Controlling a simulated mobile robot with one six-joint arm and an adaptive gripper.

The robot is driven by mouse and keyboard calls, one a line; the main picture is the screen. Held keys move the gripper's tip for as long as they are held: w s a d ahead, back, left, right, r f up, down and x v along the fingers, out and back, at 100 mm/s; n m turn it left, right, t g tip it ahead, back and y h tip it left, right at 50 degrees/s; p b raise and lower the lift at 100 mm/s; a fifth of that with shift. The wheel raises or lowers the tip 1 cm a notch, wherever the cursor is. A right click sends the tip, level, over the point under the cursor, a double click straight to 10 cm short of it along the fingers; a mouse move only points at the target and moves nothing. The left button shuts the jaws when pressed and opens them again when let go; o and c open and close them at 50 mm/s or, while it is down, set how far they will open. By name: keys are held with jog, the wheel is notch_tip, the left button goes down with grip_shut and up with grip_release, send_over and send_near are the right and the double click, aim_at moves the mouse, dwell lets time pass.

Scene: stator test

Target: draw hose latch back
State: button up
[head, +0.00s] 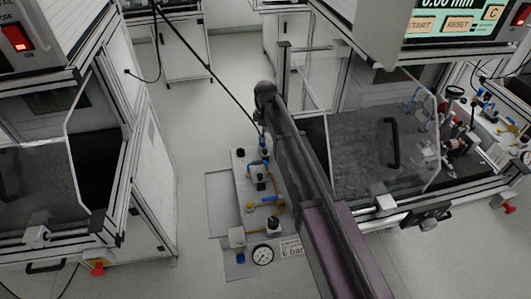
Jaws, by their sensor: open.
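A thin dark hose (205,68) runs down from the top of the view to a small coupling (263,143) at the upper end of a grey pneumatic panel (240,185). The coupling looks dark and blue. A latch on it is too small to make out. My dark arm reaches up from the lower right, and its rounded far end shows just above the coupling in the picture. My gripper cannot be made out; the arm hides part of the panel's right side.
The panel carries blue and brass fittings, a round gauge (263,256) and a "6 bar" label (292,248). A test cabinet with a black handle (393,143) stands at right, another cabinet (150,190) at left. Pale floor (195,130) lies open between them.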

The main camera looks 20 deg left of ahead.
jog(key=shift+f+b, duration=3.65)
jog(key=shift+f, duration=0.3)
